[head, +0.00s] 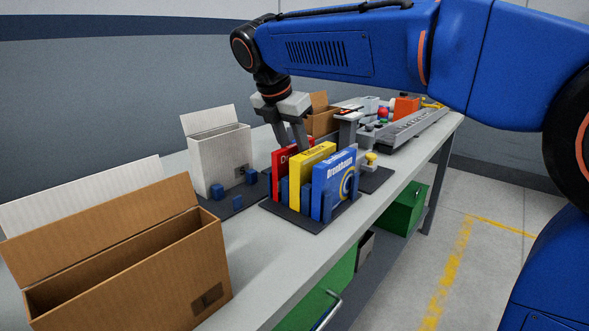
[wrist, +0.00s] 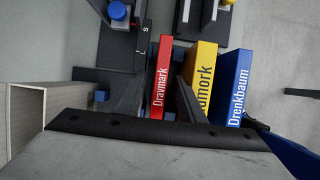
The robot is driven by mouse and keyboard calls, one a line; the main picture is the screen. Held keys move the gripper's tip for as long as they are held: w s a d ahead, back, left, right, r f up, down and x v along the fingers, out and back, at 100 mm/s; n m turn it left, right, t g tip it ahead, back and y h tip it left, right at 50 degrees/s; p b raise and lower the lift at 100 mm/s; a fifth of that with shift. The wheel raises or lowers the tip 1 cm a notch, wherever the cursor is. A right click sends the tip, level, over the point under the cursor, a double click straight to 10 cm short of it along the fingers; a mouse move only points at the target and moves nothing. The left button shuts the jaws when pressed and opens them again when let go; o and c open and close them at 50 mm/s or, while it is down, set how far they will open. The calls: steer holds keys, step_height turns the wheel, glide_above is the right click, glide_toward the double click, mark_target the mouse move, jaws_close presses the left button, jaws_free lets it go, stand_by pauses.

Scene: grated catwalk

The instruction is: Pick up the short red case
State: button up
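The short red case (head: 279,162) stands upright at the left end of a row of cases in a dark rack (head: 295,220). In the wrist view the red case (wrist: 162,80), lettered "Dravmark", lies between the two fingers of my gripper (wrist: 163,85). The fingers are apart, with a narrow gap showing on each side of the case. In the head view my gripper (head: 291,132) points down over the red case, and one finger covers part of it.
A yellow case (head: 312,165) and a blue case (head: 335,180) stand close on the right. A white open box (head: 222,160) is at the left, with a brown open box (head: 125,262) in front. Other items crowd the bench (head: 257,290) behind.

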steer(key=shift+f, duration=0.25)
stand_by(0.3)
steer(key=shift+c, duration=0.6)
jaws_close()
steer(key=shift+r, duration=0.1)
